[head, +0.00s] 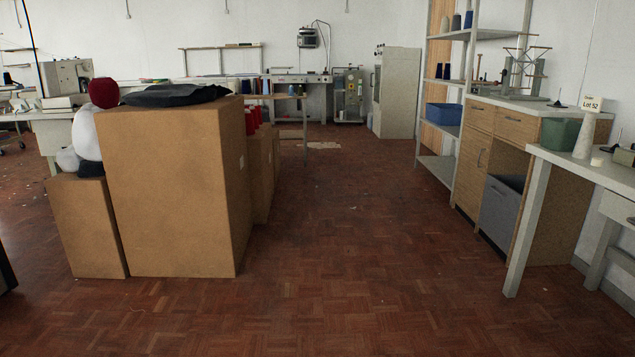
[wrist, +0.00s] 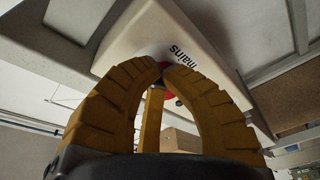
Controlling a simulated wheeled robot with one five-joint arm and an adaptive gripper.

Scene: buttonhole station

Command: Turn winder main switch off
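In the wrist view, a pale, wedge-shaped housing (wrist: 205,48) carries the black word "mains". A red part (wrist: 169,95), likely the main switch, shows beside that word, mostly hidden behind my fingers. My gripper (wrist: 165,69) has yellow ribbed fingers that arch in until their tips meet, right in front of the red part. I cannot tell whether the tips touch or hold it, nor which way the switch is set. My gripper is outside the head view, and the labelled housing cannot be made out there.
In the head view, tall brown boxes (head: 170,190) stand at left with a dark cloth (head: 178,95) on top. At right are a white table (head: 603,172) with a cone (head: 584,137), a wooden cabinet (head: 497,125) and shelves (head: 437,165). The parquet floor between is clear.

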